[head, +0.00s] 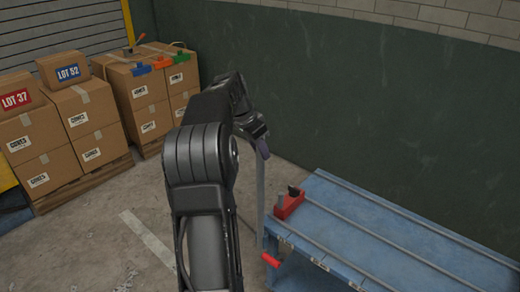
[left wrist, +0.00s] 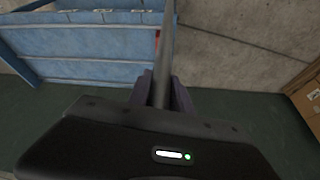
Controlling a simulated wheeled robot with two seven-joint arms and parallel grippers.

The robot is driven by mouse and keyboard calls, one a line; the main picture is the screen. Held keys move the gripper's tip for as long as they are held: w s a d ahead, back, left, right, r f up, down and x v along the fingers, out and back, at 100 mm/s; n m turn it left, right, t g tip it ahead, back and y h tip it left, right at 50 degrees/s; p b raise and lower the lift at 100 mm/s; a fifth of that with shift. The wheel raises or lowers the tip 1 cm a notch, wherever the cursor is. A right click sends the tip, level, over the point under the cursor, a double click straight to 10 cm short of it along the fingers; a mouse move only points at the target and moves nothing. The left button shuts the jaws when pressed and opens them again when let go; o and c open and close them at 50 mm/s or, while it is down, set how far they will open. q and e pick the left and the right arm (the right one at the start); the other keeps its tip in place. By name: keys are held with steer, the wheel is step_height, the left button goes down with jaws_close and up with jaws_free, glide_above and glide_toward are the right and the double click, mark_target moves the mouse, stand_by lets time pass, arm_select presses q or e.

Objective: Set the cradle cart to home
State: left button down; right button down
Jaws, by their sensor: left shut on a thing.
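My left gripper (head: 262,150) is shut on the upper end of a long grey bar (head: 261,200). In the left wrist view, the purple fingers (left wrist: 160,92) close around this bar (left wrist: 167,45), which runs away from them toward the blue bench. In the head view the bar stands nearly upright at the bench's left end. A red cart-like block (head: 289,205) with dark upright parts sits on the bench top near that end; I cannot tell for sure that it is the cradle cart. My right gripper is not in view.
The blue bench (head: 400,258) carries long grey rails. A red handle (head: 270,260) sticks out at its left end. A dark green wall (head: 380,110) stands behind. Stacked cartons (head: 95,125) stand at the left, with coloured tools (head: 162,62) on top. Floor between is clear.

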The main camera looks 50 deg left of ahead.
arm_select(q)
steer(key=shift+a+r, duration=0.15)
steer(key=shift+a, duration=0.1)
steer(key=c, duration=1.2)
jaws_free()
steer(key=shift+o, duration=0.2)
steer(key=v, duration=0.7)
steer(key=shift+s+r, duration=0.25)
